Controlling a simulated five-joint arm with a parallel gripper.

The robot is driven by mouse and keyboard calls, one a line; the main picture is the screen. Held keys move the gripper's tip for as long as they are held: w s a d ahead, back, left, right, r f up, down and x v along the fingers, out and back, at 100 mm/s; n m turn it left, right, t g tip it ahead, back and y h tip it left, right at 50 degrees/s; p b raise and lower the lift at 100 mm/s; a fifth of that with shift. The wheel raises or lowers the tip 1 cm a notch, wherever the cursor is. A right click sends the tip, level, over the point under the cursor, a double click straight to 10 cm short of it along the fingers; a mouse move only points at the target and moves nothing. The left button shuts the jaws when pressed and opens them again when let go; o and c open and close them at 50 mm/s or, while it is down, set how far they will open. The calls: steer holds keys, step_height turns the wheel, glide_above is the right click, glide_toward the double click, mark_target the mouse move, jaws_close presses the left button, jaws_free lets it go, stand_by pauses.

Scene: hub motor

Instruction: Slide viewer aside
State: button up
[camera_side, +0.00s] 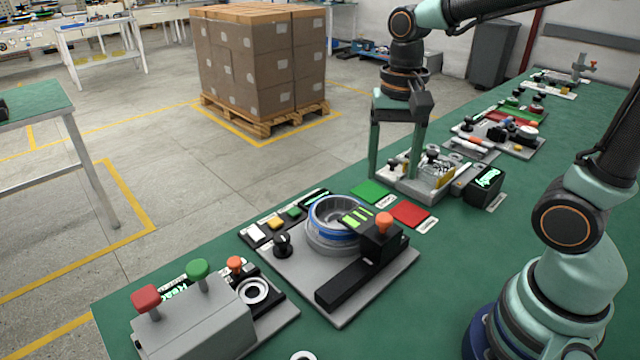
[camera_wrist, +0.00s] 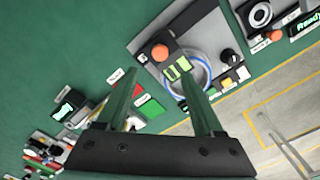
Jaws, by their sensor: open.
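The viewer (camera_side: 378,243) is a black block with an orange knob (camera_side: 384,221) and a green striped display (camera_side: 357,216). It sits at the far end of a black rail (camera_side: 347,285), its display overlapping the blue-rimmed round hub motor (camera_side: 330,232). The wrist view also shows the viewer's display (camera_wrist: 178,69) over the motor ring (camera_wrist: 201,82). My gripper (camera_side: 396,165) is open and empty, fingers pointing down, above and beyond the viewer, over the neighbouring station. In the wrist view my gripper (camera_wrist: 158,78) has its fingers apart, with the orange knob showing between and beyond the tips.
A green pad (camera_side: 370,191) and a red pad (camera_side: 409,214) lie just beyond the motor plate. A small black display (camera_side: 485,187) stands right of them. A grey box with red and green buttons (camera_side: 197,318) is at the near left. Bare green bench lies right of the rail.

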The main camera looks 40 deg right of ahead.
mark_target(385, 217)
step_height(385, 217, down, 10)
steer(key=shift+f, duration=0.1)
stand_by(0.4)
jaws_close()
stand_by(1.2)
